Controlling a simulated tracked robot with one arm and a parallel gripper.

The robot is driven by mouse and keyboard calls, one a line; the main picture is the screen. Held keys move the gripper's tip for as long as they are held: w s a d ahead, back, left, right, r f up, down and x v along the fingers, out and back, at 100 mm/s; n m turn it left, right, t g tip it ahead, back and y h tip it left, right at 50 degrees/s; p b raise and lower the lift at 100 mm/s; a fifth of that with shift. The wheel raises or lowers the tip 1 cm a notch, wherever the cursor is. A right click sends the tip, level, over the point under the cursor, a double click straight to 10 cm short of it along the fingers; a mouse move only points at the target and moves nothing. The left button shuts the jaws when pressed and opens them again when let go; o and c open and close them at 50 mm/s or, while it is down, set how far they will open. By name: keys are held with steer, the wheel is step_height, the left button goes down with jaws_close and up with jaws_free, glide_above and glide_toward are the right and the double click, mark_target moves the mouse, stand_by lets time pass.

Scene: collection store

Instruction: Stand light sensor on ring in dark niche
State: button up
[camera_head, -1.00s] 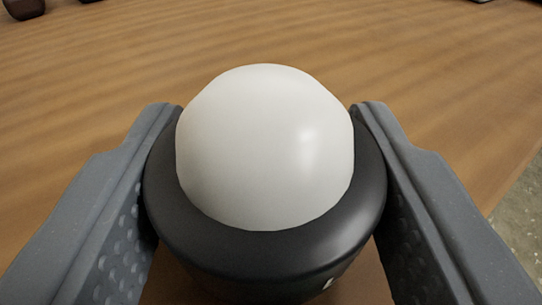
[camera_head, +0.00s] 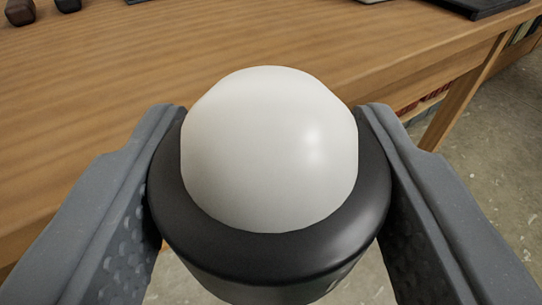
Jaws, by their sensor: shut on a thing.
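The light sensor (camera_head: 268,150) has a white dome on a round black body. It fills the middle of the view, dome toward the camera. My gripper (camera_head: 270,190) is shut on it, with one grey finger on each side of the black body. The sensor is held in front of the near edge of a wooden table, with grey floor showing below it. The sensor's underside is hidden. The ring and the dark niche are not in view.
The wooden table (camera_head: 85,120) lies ahead, its front edge running up to the right. Small dark objects (camera_head: 20,12) stand at its far left. A flat dark object (camera_head: 478,7) lies at the far right. Speckled floor (camera_head: 490,150) is open at right; several items sit under the table.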

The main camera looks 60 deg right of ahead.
steer(key=shift+s+a, duration=0.25)
steer(key=shift+s, duration=0.5)
steer(key=w+a+r+n+t+y+p, duration=0.1)
steer(key=w+a+n+t+y, duration=0.2)
steer(key=a, duration=0.8)
steer(key=w+a+r+n+t+y, duration=0.1)
steer(key=w+a+n+t+y, duration=0.2)
steer(key=a, duration=0.8)
steer(key=w+a+r+n+t+y+p, duration=0.1)
steer(key=w+a+n+y, duration=0.3)
steer(key=a, duration=0.7)
steer(key=n+t+y, duration=0.1)
steer(key=n+y, duration=0.1)
steer(key=y, duration=0.2)
steer(key=shift+r+n+t+y+p, duration=0.15)
steer(key=shift+n+t+y+p, duration=0.15)
steer(key=shift+n+t, duration=0.1)
steer(key=shift+d, duration=0.15)
